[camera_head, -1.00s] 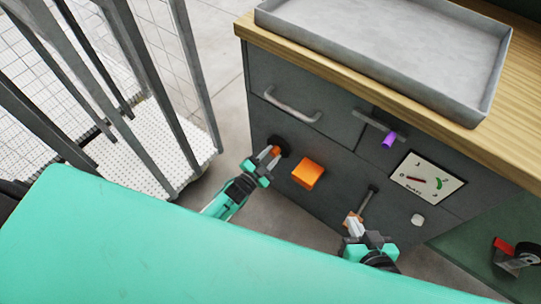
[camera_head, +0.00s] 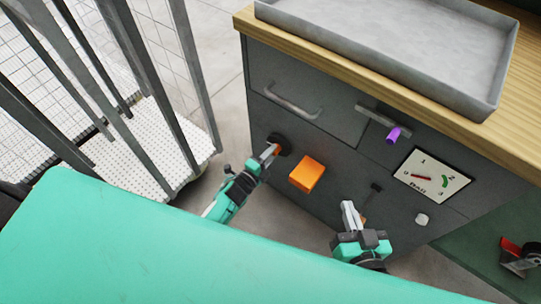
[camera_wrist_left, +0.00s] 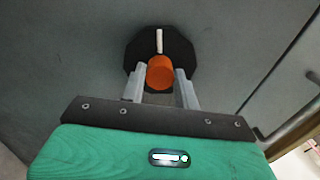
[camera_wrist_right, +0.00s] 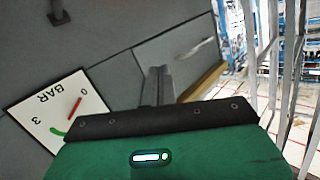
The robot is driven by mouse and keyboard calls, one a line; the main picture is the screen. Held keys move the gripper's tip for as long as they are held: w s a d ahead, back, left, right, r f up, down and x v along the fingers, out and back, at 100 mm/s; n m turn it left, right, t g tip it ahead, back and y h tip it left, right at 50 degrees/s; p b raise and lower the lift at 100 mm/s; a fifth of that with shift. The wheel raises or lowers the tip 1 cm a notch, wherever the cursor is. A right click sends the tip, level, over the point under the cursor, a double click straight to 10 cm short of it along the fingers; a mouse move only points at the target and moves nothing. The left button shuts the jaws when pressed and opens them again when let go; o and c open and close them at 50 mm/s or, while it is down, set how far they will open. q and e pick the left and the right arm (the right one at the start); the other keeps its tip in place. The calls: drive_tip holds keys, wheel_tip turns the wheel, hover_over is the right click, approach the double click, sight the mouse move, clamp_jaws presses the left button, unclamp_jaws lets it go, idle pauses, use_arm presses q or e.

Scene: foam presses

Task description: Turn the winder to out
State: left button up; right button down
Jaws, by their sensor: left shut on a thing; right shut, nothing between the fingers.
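On the dark grey cabinet front, a small orange knob (camera_head: 275,150) stands out from a black round plate (camera_head: 284,141). In the left wrist view the orange knob (camera_wrist_left: 160,72) sits before the black plate (camera_wrist_left: 180,57), which carries a white mark above it. My left gripper (camera_head: 271,154) is shut on the orange knob, with one finger on each side (camera_wrist_left: 160,90). My right gripper (camera_head: 348,208) is shut and empty, low before the cabinet, beside a tan piece (camera_head: 363,220) that it partly hides. I see no readable "out" label.
An orange block (camera_head: 306,174) juts from the cabinet right of the knob. A grey tray (camera_head: 400,45) lies on the wooden top.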

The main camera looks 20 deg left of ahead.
use_arm(q)
drive_tip(key=shift+f+m+b, duration=0.1)
drive_tip(key=shift+m+b, duration=0.4)
drive_tip(key=shift+m, duration=1)
use_arm(e)
wheel_tip(320, 180, up, 6)
drive_tip(key=w+d+t, duration=0.1)
drive_tip(key=w+t, duration=0.1)
drive_tip(key=t, duration=0.1)
drive_tip(key=shift+w+d+f+t, duration=0.15)
drive_tip(key=shift+w+d+t, duration=0.1)
drive_tip(key=shift+w+t, duration=0.05)
use_arm(q)
drive_tip(key=o, duration=1)
drive_tip(key=shift+c, duration=0.2)
drive_tip(key=p+v, duration=0.1)
drive_tip(key=v, duration=1.2)
drive_tip(key=shift+s+p, duration=0.35)
drive_tip(key=shift+s, duration=0.05)
use_arm(e)
drive_tip(key=s+a+f+g, duration=0.1)
drive_tip(key=s+f+g, duration=0.3)
drive_tip(key=f, duration=0.3)
drive_tip(key=shift+a+f+g, duration=0.3)
drive_tip(key=shift+a+g, duration=0.1)
use_arm(q)
drive_tip(key=shift+a, duration=0.1)
use_arm(e)
drive_tip(key=shift+w, duration=0.1)
